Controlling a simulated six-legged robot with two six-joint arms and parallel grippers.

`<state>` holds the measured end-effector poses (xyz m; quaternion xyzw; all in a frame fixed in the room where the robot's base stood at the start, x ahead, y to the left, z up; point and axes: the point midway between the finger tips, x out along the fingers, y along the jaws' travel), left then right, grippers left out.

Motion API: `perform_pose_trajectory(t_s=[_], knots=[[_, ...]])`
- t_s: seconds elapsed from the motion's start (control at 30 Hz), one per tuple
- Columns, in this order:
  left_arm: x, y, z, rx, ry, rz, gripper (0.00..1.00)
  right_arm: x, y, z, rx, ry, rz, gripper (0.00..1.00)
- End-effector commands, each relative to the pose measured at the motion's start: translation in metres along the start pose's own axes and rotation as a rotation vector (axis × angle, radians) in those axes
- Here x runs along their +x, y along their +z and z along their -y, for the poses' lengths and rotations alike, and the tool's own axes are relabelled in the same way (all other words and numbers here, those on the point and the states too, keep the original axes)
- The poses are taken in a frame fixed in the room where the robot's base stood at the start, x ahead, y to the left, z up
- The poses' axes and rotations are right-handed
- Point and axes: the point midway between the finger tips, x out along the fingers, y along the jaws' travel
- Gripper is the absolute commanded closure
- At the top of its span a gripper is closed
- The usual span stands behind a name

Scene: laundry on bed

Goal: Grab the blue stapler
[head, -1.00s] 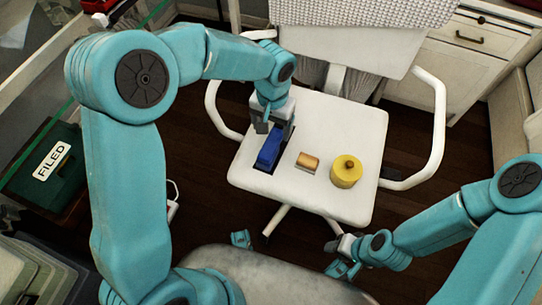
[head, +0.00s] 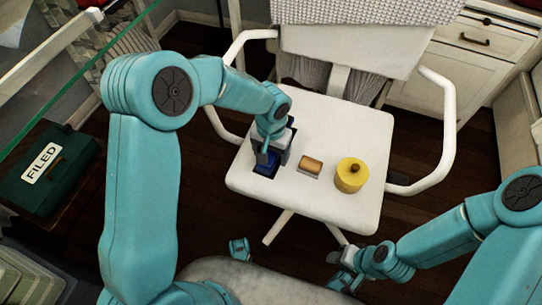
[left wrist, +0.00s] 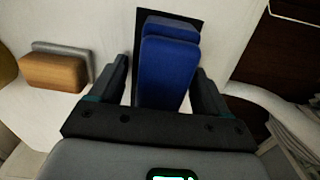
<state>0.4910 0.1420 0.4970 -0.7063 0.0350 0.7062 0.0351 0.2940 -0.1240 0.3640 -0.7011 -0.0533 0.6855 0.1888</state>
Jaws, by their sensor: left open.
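The blue stapler (head: 266,166) lies on the seat of a white chair (head: 330,205), near its left edge. In the left wrist view the stapler (left wrist: 167,65) sits on a black patch between the two fingers. My left gripper (head: 270,155) is over the stapler, open, with one finger on each side and small gaps between them and the stapler. In the head view the gripper hides part of the stapler. My right gripper (head: 345,268) is low, in front of the seat, away from the stapler; its jaw state is unclear.
A small wood-topped block (head: 311,165) lies right of the stapler, and a yellow round container (head: 350,175) stands beyond it. White armrests (head: 445,130) flank the seat. A green box marked FILED (head: 45,165) is at left. The front of the seat is clear.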

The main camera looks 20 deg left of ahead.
Motion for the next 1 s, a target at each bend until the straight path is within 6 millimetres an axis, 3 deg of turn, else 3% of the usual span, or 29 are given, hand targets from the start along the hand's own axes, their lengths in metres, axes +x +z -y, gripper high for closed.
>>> perform_pose_trajectory(t_s=[0.03,0.27,0.67,0.87,1.0], knots=[[-0.001,0.0,0.0,0.0,0.0,0.0,0.23,0.0,0.0,0.0,0.0,0.0,0.0,0.57],[-0.001,0.0,0.0,0.0,0.0,0.0,0.98,0.0,0.0,0.0,-0.001,0.0,0.0,0.57],[-0.007,-0.002,0.0,-0.001,0.0,-0.006,1.0,-0.003,0.0,0.001,-0.002,0.0,0.001,0.57],[-0.038,-0.002,0.0,-0.001,0.001,-0.009,1.0,-0.013,0.003,0.006,-0.007,-0.001,0.006,0.57],[-0.075,-0.002,0.0,-0.001,0.001,-0.01,1.0,-0.024,0.005,0.012,-0.015,-0.002,0.013,0.57]])
